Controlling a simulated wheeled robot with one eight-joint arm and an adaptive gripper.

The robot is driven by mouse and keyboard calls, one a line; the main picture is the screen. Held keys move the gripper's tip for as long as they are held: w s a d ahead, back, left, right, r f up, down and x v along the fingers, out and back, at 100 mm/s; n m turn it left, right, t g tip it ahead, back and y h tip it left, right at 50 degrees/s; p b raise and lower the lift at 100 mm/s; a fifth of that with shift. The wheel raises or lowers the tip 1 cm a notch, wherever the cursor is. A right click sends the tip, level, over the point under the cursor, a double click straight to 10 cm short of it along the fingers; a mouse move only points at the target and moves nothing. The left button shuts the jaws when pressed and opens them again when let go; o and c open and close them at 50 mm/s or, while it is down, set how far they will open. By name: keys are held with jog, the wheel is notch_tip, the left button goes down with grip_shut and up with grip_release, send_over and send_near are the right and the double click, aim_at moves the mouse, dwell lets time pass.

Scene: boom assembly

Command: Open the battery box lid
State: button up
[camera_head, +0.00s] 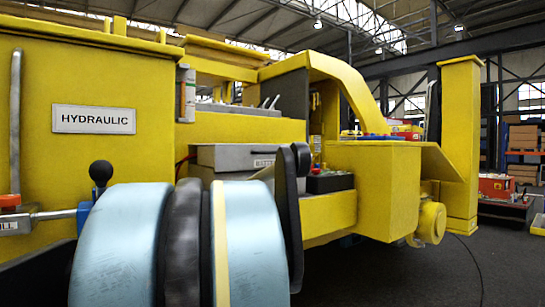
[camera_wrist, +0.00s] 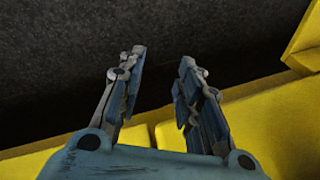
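The grey battery box (camera_head: 212,158) sits on a yellow ledge of the machine, behind my light blue arm in the head view. Its lid looks shut, with a partly hidden label (camera_head: 263,162) reading "BATTE". My arm covers the lower front and part of the right side of the box. In the wrist view my gripper (camera_wrist: 161,57) has its two fingers spread apart with nothing between them. Dark floor and yellow machine edges lie beyond the fingers, and the box is not recognisable there. I cannot make out the fingertips in the head view.
A black battery (camera_head: 330,183) with a red terminal stands right of the box. A yellow cabinet marked HYDRAULIC (camera_head: 93,119) fills the left. A yellow block (camera_head: 375,190) and a post (camera_head: 460,150) stand at the right. Dark floor (camera_head: 400,285) is open in the front right.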

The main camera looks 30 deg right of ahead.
jog(key=w+d+r+m+t+y, duration=0.1)
jog(key=w+d+r+m, duration=0.1)
jog(key=w+d+r, duration=0.3)
jog(key=w+d+r+m+t+y, duration=0.1)
jog(key=w+d+r+m+t, duration=0.2)
jog(key=r, duration=0.4)
jog(key=m+t+h, duration=0.3)
jog(key=m+t, duration=0.5)
jog(key=t, duration=0.1)
send_near(275, 152)
jog(key=w, duration=0.3)
jog(key=w+f, duration=0.1)
jog(key=w, duration=0.3)
jog(key=w+a+f, duration=0.1)
jog(key=w, duration=0.3)
jog(key=shift+s, duration=0.1)
grip_shut()
